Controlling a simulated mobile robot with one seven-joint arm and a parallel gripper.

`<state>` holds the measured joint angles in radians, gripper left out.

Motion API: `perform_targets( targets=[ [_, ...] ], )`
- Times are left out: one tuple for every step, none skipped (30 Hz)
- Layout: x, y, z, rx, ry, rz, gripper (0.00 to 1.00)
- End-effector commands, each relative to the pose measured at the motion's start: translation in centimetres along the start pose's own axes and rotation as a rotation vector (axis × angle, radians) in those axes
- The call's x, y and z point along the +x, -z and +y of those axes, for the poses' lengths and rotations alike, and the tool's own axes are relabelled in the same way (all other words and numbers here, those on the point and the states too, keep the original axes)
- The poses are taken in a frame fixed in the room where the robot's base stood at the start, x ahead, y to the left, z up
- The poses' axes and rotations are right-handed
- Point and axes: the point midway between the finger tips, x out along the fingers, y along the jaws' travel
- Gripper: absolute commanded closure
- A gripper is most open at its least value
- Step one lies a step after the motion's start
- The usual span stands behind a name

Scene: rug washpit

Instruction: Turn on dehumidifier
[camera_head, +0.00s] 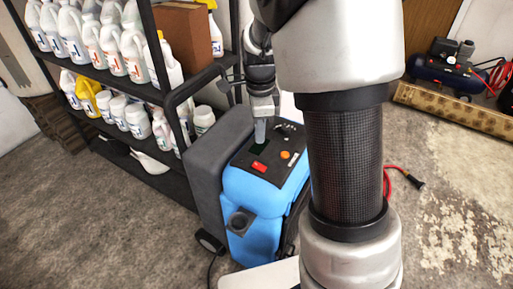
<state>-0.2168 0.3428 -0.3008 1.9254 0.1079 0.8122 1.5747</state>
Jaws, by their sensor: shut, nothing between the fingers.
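The dehumidifier (252,205) is a blue and grey wheeled unit standing on the floor beside the shelf. Its dark top panel carries a red rectangular switch (259,167), an orange round button (285,155) and a small dark display. My gripper (260,138) is shut and empty, pointing down over the back left part of the panel, just behind the red switch. I cannot tell whether its tip touches the panel. My arm hides the right side of the unit.
A black metal shelf (182,100) with several white bottles and a cardboard box (183,38) stands close on the left. A blue compressor (443,68) and a rolled rug (450,108) lie at the back right. A red cable with a black plug (416,182) lies on the floor.

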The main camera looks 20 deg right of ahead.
Motion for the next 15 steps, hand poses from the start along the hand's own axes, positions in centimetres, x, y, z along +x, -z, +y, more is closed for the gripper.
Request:
perform_targets(
  targets=[
    [-0.6, 0.4, -0.4, 0.149, -0.010, -0.027, 1.00],
    [-0.6, 0.6, -0.6, 0.239, -0.015, -0.044, 1.00],
    [-0.6, 0.8, -0.8, 0.346, -0.022, -0.064, 1.00],
    [-0.7, 0.9, -1.1, 0.415, -0.026, -0.078, 1.00],
    [-0.7, 1.0, -1.3, 0.475, -0.028, -0.089, 1.00],
    [-0.8, 1.1, -1.5, 0.540, -0.032, -0.102, 1.00],
    [-0.8, 1.2, -1.6, 0.579, -0.033, -0.109, 1.00],
    [-0.8, 1.2, -1.7, 0.609, -0.035, -0.115, 1.00],
    [-0.8, 1.3, -1.8, 0.635, -0.036, -0.121, 1.00],
    [-0.7, 1.3, -1.9, 0.648, -0.037, -0.124, 1.00],
    [-0.7, 1.3, -1.9, 0.655, -0.037, -0.125, 1.00],
    [-0.7, 1.3, -1.9, 0.658, -0.037, -0.126, 1.00],
    [-0.7, 1.3, -1.9, 0.657, -0.037, -0.126, 1.00],
    [-0.7, 1.3, -1.9, 0.656, -0.037, -0.126, 1.00],
    [-0.7, 1.3, -1.9, 0.655, -0.037, -0.126, 1.00]
  ],
)
